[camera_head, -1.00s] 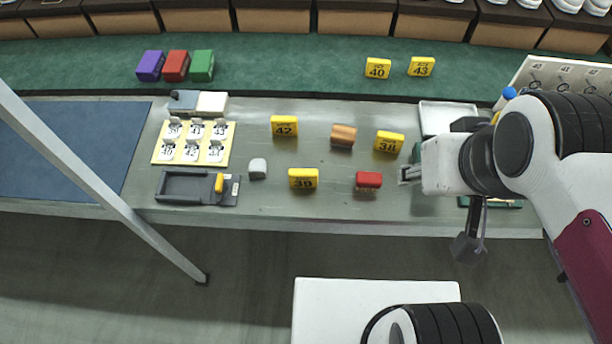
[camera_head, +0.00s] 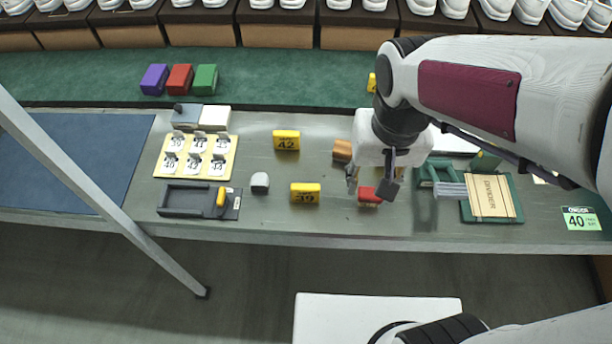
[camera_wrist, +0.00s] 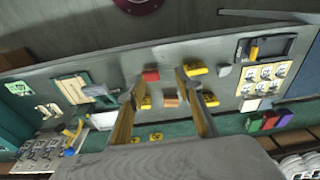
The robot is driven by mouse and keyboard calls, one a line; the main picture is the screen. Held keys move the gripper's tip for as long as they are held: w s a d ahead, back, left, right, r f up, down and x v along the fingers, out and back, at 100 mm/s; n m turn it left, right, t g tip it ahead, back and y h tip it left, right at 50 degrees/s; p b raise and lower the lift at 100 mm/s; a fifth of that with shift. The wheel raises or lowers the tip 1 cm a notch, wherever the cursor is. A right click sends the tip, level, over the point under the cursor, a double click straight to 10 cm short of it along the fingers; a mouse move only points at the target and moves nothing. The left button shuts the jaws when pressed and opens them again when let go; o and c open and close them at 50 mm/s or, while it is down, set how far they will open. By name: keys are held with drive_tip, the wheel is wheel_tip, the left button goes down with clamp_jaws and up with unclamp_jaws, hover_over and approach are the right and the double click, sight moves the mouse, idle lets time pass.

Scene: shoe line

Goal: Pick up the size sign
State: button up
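Several yellow size signs stand here. Sign 42 (camera_head: 286,139) and sign 39 (camera_head: 305,192) are on the bench; sign 40 (camera_head: 371,82) is on the green shelf, mostly hidden behind my arm. The wrist view shows two small shelf signs, apparently 40 (camera_wrist: 155,136) and 43 (camera_wrist: 135,139), and a bench sign, apparently 38 (camera_wrist: 143,101), hidden in the head view. An order card (camera_head: 580,218) reads 40. My gripper (camera_head: 370,183) is above the bench near the red block (camera_head: 368,195). In the wrist view its fingers (camera_wrist: 155,84) are wide apart with nothing held.
A brown block (camera_head: 342,151) stands beside my gripper. A green-edged wooden board (camera_head: 490,198) lies right. Purple, red and green boxes (camera_head: 180,79) stand on the shelf.

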drive_tip(key=w+a+f+m+g, duration=0.2)
drive_tip(key=w+a+f+m, duration=0.4)
drive_tip(key=f, duration=0.3)
drive_tip(key=m, duration=1)
hover_over(305, 185)
drive_tip(key=shift+t, duration=0.4)
wheel_tip(305, 185, down, 4)
drive_tip(key=shift+s+f, duration=0.1)
drive_tip(key=shift+w+m, duration=0.2)
drive_tip(key=shift+m, duration=0.9)
drive_tip(key=shift+f, duration=1.3)
drive_tip(key=shift+f, duration=0.1)
